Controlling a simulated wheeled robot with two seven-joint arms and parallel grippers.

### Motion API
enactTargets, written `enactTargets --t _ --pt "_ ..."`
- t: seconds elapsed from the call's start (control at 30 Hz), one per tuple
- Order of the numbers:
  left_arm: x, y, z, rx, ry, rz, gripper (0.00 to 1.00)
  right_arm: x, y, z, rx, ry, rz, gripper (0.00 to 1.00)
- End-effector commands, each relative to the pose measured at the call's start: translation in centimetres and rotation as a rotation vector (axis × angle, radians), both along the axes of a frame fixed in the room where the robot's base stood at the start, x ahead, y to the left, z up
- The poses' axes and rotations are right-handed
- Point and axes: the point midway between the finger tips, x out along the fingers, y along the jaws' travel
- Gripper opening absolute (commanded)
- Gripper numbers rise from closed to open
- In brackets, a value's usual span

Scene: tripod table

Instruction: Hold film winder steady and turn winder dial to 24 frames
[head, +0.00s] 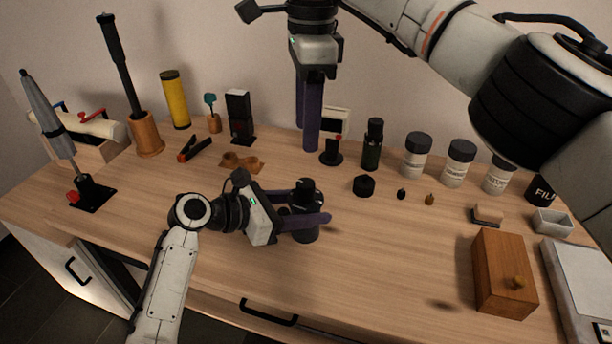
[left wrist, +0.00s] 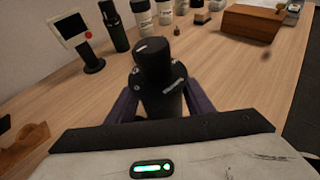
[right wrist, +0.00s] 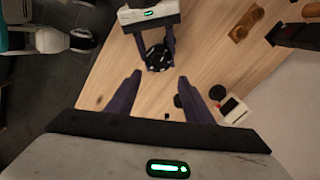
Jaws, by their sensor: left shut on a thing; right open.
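The film winder (head: 304,228) is a black upright cylinder near the front middle of the table. A round black dial (left wrist: 153,56) with a small white mark sits on its top. In the right wrist view the winder (right wrist: 157,57) shows from above, with white marks around its rim; I cannot read the numbers. My left gripper (head: 318,218) is shut around the winder's body, with purple fingers on both sides, seen in the left wrist view (left wrist: 160,105). My right gripper (head: 306,140) is open and empty, raised above the table behind the winder, fingers pointing down.
Behind the winder stand a dark bottle (head: 372,148), several white jars (head: 417,160) and a small black stand (head: 331,153). A wooden box (head: 503,275) is at right front. Tools on stands fill the left back. The table left of my left arm is clear.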

Motion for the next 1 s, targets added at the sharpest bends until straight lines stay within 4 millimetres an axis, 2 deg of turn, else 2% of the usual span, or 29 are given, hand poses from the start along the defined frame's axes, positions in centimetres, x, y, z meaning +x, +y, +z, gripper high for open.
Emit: enactTargets --t 0.1,0.23,0.7,0.8,1.0 --pt "0.0 0.0 0.0 0.000 0.000 0.000 0.17 -0.2 0.2 0.3 -0.027 0.001 0.022 0.47" --pt "0.0 0.0 0.0 0.000 0.000 0.000 0.17 -0.2 0.1 -0.7 -0.033 0.005 0.029 0.47" --pt "0.0 0.0 0.0 0.000 0.000 0.000 0.17 -0.3 0.2 -9.4 -0.032 0.006 0.028 0.47" --pt "0.0 0.0 0.0 0.000 0.000 0.000 0.17 -0.3 0.2 -10.5 -0.030 0.004 0.026 0.47" --pt "0.0 0.0 0.0 0.000 0.000 0.000 0.17 -0.3 0.1 -11.5 -0.031 0.003 0.025 0.47"
